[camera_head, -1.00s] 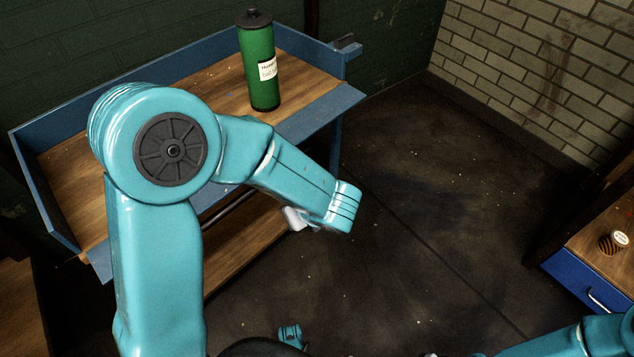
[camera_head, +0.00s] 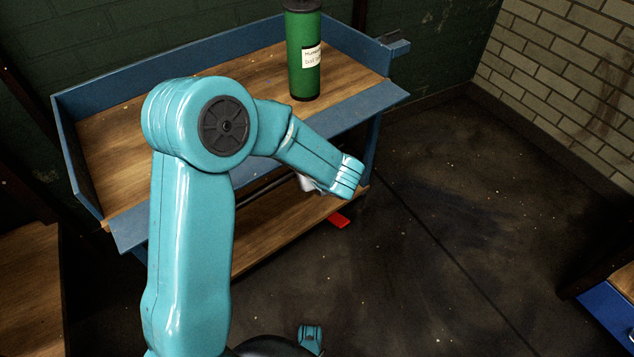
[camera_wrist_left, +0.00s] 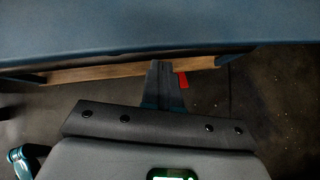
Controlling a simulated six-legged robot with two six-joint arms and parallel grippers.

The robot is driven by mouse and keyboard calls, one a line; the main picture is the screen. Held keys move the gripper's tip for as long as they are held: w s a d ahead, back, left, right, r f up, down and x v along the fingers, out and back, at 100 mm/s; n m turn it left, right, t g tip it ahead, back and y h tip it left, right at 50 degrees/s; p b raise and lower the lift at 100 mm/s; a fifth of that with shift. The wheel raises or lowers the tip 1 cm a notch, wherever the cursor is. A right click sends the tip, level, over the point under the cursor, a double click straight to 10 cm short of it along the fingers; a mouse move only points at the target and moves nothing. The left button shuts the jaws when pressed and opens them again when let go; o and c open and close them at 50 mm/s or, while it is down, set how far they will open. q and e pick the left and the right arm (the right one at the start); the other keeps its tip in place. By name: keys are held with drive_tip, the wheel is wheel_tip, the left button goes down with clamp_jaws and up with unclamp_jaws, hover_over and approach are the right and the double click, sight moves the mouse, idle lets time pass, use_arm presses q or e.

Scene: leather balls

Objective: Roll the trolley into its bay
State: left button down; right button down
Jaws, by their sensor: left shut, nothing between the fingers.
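The trolley has a blue metal frame (camera_head: 345,125) with a wooden top tray and a lower wooden shelf. It stands left of centre in the head view, with a dark green wall behind it. A green canister with a white label (camera_head: 305,75) stands upright on its top tray. My left arm reaches across the trolley's near side. In the left wrist view my left gripper (camera_wrist_left: 163,68) is shut and empty, pointing at the trolley under its blue edge (camera_wrist_left: 120,35). Contact cannot be told. In the head view its fingers are hidden by the arm. My right gripper is out of view.
A small flat red piece (camera_head: 339,221) shows low by the trolley's lower shelf. Dark floor (camera_head: 430,280) is open to the right. A pale brick wall (camera_head: 570,65) stands at the far right, a blue-fronted unit (camera_head: 608,312) at the right edge, and wooden boards (camera_head: 28,285) at the left.

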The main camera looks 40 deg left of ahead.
use_arm(q)
drive_tip(key=shift+w+a, duration=0.2)
drive_tip(key=shift+a, duration=0.1)
